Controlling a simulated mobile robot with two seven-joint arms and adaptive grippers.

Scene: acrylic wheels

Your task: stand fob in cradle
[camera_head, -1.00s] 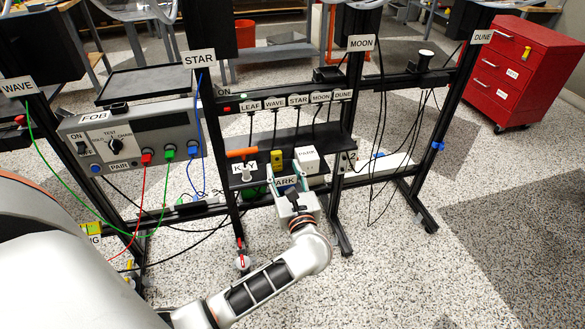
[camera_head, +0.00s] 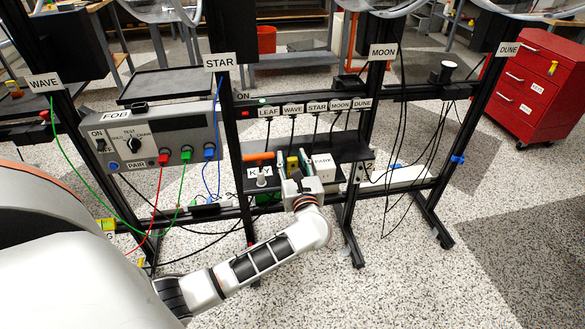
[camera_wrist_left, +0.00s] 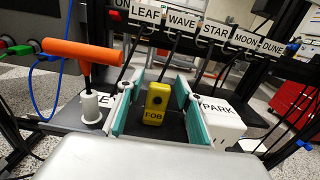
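The yellow fob (camera_head: 292,161) stands upright on the black shelf. In the left wrist view the fob (camera_wrist_left: 157,98) has a FOB label and a dark round button. My left gripper (camera_head: 301,185) is at the shelf's front edge. Its teal fingers (camera_wrist_left: 157,112) are spread on either side of the fob, with visible gaps. A small black holder (camera_head: 140,106) sits on top of the grey tester box (camera_head: 160,140) beside a FOB label; I take it for the cradle, and it looks empty. My right gripper is not in view.
An orange-handled key tool (camera_wrist_left: 82,58) stands in a white socket left of the fingers. A white PARK block (camera_wrist_left: 214,122) is close to the right finger. Labelled cables (camera_head: 315,107) hang behind the shelf. Red, green and blue leads hang from the tester box.

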